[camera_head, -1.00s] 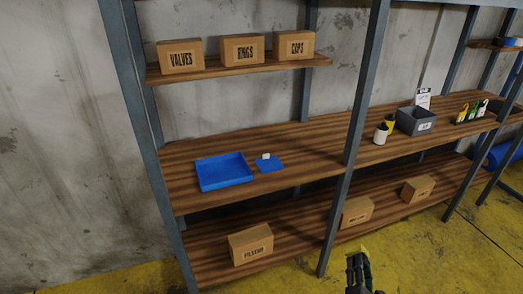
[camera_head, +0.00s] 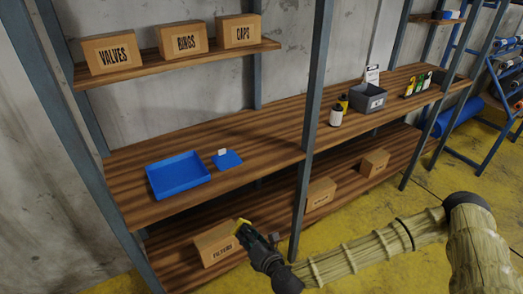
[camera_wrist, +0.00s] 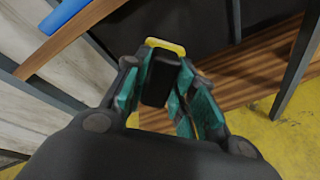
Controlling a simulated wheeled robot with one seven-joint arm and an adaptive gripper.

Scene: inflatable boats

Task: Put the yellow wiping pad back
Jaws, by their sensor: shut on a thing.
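My gripper (camera_head: 246,234) is in front of the shelf, below the middle board and near the FILTERS box. It is shut on the yellow wiping pad (camera_head: 241,226), which shows as a small yellow piece at the fingertips. In the wrist view, the pad (camera_wrist: 166,46) shows a yellow edge with a black body between the teal-lined fingers. A blue tray (camera_head: 153,183) sits empty on the middle board (camera_head: 250,136).
Boxes marked VALVES (camera_head: 112,54), RINGS (camera_head: 183,40) and CAPS (camera_head: 238,32) stand above. FILTERS (camera_head: 219,246) stands below. A post (camera_head: 316,100) divides the shelf. A grey bin (camera_head: 368,100) and bottles (camera_head: 336,117) stand right. The board behind the tray is clear.

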